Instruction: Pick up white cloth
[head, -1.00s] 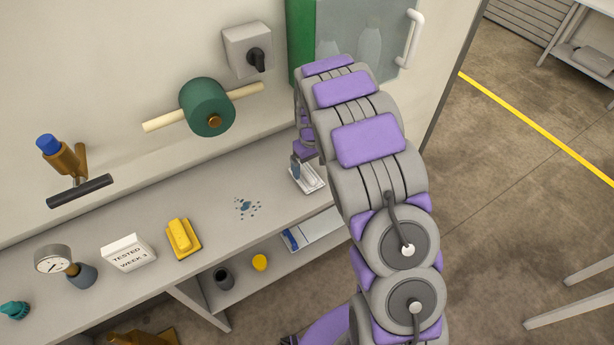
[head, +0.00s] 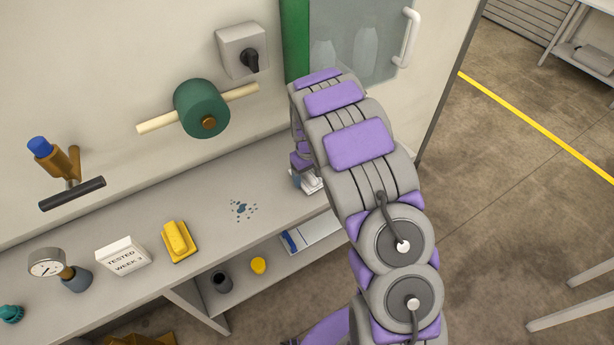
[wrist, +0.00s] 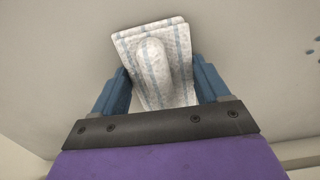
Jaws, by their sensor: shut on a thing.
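The white cloth (wrist: 155,55), folded and with pale blue stripes, sits between the two blue fingers of my gripper (wrist: 160,88) in the wrist view. The fingers press on its two sides, and it bulges up in the middle. In the head view a small part of the cloth (head: 312,184) shows at the right end of the grey counter (head: 190,215). My arm hides most of the gripper there. I cannot tell whether the cloth touches the counter.
Blue-grey spots (head: 242,209) mark the counter left of the cloth. A yellow item (head: 177,241), a white "TESTED WEEK 3" block (head: 122,256) and a gauge (head: 47,263) stand further left. A green roll (head: 201,108) hangs on the wall behind. A lower shelf holds several things.

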